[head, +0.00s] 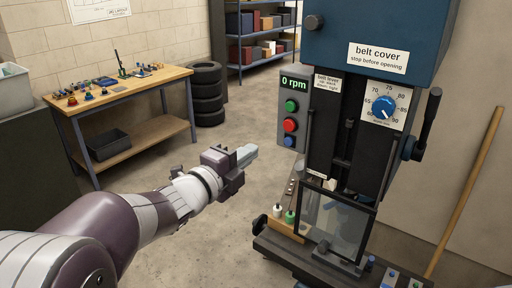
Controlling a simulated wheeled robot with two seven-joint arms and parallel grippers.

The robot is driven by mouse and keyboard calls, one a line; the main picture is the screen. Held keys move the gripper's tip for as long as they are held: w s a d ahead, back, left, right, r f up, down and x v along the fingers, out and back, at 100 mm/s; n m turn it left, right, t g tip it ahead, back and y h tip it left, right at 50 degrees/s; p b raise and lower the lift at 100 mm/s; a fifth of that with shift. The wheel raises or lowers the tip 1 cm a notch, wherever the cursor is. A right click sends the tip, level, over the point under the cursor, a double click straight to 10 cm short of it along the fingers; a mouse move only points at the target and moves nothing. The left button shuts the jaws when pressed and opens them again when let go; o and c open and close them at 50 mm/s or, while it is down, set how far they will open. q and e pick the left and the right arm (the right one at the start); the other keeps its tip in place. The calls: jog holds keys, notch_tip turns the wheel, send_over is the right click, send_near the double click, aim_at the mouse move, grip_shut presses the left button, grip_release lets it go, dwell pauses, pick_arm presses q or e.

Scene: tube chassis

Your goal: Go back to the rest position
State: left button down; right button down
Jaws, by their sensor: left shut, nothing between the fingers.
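My left gripper (246,154) reaches in from the lower left on its white and purple arm. Its fingers are together and hold nothing. It hangs in free air over the floor, to the left of the drilling machine and apart from it. The machine has a blue belt cover (376,57), a 0 rpm display (294,84), a speed dial (383,106) and a clear guard (335,222) low at the front. My right gripper is not in view.
A wooden workbench (118,87) with small parts stands at the left. A stack of tyres (207,93) and a shelf (262,40) with boxes are at the back. A wooden pole (466,190) leans on the right wall. The floor between bench and machine is clear.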

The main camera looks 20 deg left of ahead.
pick_arm(q)
jog(key=shift+w, duration=0.1)
jog(key=s+a+f+n+g+y, duration=0.3)
jog(key=a+f+n+g+y, duration=0.1)
jog(key=f+n, duration=0.5)
jog(key=s+a+f+n+g+y, duration=0.4)
jog(key=f+n, duration=0.4)
jog(key=f, duration=0.1)
jog(key=s+d+f+n+g+h, duration=0.1)
jog(key=s+d+f+n+g, duration=0.1)
jog(key=s, duration=0.4)
jog(key=s+d+f+n+g, duration=0.2)
jog(key=s+d+f+g, duration=0.3)
jog(key=s+d+f, duration=0.1)
jog(key=shift+s+f+n+g+h, duration=0.2)
jog(key=shift+f+n+g+h, duration=0.1)
jog(key=shift+f+n+h, duration=0.15)
jog(key=shift+d, duration=0.1)
dwell(0.6)
